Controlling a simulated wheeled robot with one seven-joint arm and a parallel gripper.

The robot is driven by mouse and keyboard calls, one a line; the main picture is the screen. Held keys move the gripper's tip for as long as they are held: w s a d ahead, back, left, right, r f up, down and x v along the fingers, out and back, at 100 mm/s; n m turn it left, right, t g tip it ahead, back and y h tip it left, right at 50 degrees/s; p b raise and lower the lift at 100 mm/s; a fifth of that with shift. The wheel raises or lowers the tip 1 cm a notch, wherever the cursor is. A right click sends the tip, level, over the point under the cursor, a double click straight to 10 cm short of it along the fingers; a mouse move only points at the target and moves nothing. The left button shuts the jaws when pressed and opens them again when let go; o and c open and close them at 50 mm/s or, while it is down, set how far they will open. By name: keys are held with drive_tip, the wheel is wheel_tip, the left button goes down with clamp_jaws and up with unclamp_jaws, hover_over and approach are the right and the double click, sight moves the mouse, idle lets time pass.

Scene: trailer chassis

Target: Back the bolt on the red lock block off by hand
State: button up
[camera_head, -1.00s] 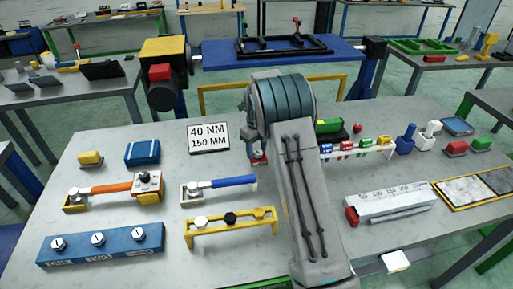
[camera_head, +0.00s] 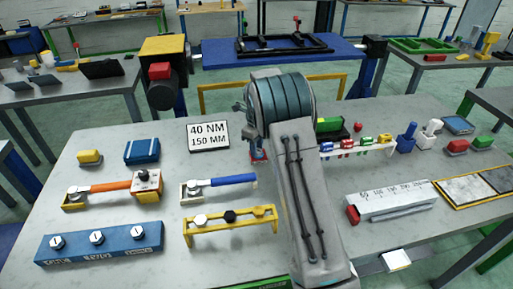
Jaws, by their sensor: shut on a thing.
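My arm rises from the bottom edge, and its dark banded wrist blocks much of the view of the work spot. The bolt itself is too small and covered to make out.
A sign reading 40 NM 150 MM (camera_head: 208,135) stands left of the block. An orange-handled wrench (camera_head: 110,186), a blue-handled wrench (camera_head: 232,180) and a yellow rack (camera_head: 232,222) lie left of my arm. A white rack of coloured pieces (camera_head: 358,149) stands to the right.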

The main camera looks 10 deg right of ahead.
drive_tip(key=n+b, duration=0.1)
drive_tip(key=n, duration=0.3)
drive_tip(key=shift+s+a+f+n, duration=0.1)
drive_tip(key=shift+n, duration=0.2)
drive_tip(key=n, duration=0.4)
drive_tip(key=shift+s+n+b, duration=0.15)
drive_tip(key=shift+n+b, duration=0.15)
drive_tip(key=shift+b, duration=0.1)
drive_tip(key=n, duration=0.4)
drive_tip(key=shift+s+n+b, duration=0.2)
drive_tip(key=shift+n+b, duration=0.1)
drive_tip(key=shift+b, duration=0.05)
drive_tip(key=n, duration=0.4)
drive_tip(key=shift+s+f, duration=0.1)
drive_tip(key=shift+f, duration=0.05)
drive_tip(key=n, duration=0.3)
drive_tip(key=n+b, duration=0.1)
drive_tip(key=n, duration=0.1)
drive_tip(key=shift+s+d, duration=0.1)
drive_tip(key=shift+d, duration=0.15)
drive_tip(key=n, duration=0.4)
drive_tip(key=shift+d+n, duration=0.1)
drive_tip(key=shift+n, duration=0.2)
drive_tip(key=n, duration=0.4)
drive_tip(key=shift+d, duration=0.1)
drive_tip(key=n, duration=0.5)
drive_tip(key=shift+p, duration=0.4)
